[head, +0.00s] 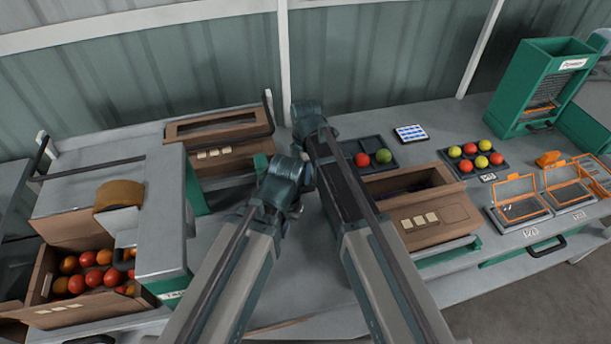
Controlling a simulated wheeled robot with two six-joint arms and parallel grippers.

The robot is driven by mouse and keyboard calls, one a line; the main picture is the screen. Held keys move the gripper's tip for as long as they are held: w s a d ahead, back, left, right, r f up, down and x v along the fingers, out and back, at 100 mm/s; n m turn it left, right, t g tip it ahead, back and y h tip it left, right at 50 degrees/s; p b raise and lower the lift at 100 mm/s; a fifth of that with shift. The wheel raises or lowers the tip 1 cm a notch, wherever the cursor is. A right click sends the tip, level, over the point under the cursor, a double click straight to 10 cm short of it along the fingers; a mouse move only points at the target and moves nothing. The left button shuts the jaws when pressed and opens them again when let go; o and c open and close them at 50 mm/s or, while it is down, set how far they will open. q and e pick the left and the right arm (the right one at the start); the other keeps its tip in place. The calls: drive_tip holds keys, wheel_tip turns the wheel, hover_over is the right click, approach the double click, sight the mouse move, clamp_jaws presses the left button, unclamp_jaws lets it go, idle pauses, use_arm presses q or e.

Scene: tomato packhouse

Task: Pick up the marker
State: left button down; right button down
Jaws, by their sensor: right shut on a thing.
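I cannot make out the marker anywhere in the head view. My two arms rise from the bottom edge and reach over the middle of the bench. My right gripper (307,178) barely shows among the dark wrist parts between the arms. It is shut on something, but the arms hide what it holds. I cannot pick out my left gripper's fingers.
A cardboard box of tomatoes (50,312) stands at the left. Open brown boxes (440,217) (236,128) flank my arms. Trays of tomatoes (499,170), a tablet (410,133), orange-framed cases (518,207) and a green rack (528,88) occupy the right. Grey bench shows between them.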

drive_tip(key=shift+r, duration=0.1)
